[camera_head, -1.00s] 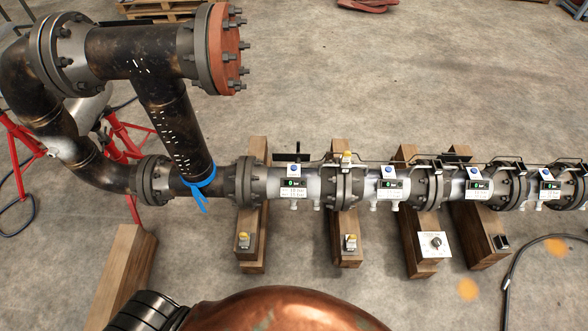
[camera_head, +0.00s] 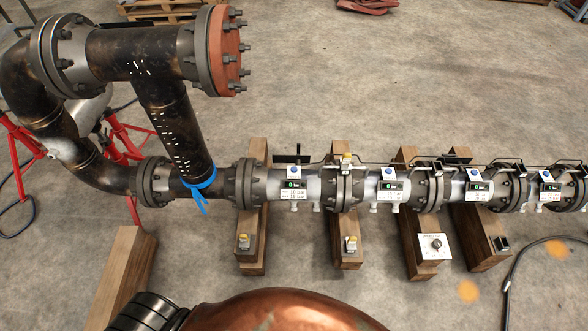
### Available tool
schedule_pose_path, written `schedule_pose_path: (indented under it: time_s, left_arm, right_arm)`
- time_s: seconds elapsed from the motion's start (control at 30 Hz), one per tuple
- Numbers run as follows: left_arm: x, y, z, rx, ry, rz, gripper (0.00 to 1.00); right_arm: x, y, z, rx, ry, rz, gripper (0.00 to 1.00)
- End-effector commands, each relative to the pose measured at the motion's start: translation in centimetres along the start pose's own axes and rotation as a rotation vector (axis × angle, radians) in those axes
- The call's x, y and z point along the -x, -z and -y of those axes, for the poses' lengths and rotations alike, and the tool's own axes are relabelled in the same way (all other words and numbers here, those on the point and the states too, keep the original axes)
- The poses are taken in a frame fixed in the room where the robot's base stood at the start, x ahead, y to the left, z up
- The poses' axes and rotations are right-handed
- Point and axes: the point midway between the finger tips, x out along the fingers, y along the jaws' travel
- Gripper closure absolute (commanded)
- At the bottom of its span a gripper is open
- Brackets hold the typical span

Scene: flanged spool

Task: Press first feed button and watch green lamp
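The first gauge (camera_head: 293,184) on the pipe has a display showing 0 bar in green, with a white label below. I cannot make out a separate lit green lamp. Neither of my grippers is in view.
More gauges (camera_head: 390,186) line the pipe to the right. A white box with a black knob (camera_head: 434,245) sits on the third beam. A flanged spool with a red end plate (camera_head: 226,50) rises at the left. A black cable (camera_head: 512,270) lies on the floor at right.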

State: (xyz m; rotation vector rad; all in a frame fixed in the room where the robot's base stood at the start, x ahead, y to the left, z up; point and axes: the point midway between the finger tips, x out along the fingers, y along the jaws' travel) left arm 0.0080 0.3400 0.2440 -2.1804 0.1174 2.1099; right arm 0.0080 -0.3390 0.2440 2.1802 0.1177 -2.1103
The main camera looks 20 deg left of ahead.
Motion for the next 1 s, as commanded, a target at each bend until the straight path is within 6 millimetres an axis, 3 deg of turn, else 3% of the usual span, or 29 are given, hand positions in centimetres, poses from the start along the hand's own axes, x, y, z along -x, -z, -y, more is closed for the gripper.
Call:
schedule_pose_path:
  time_s: [0.7, 1.0]
  left_arm:
    - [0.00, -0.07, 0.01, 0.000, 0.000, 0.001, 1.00]
    - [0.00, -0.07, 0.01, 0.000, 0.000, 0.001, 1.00]
  right_arm:
    - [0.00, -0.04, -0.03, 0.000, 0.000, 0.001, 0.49]
    - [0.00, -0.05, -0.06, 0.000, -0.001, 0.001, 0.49]
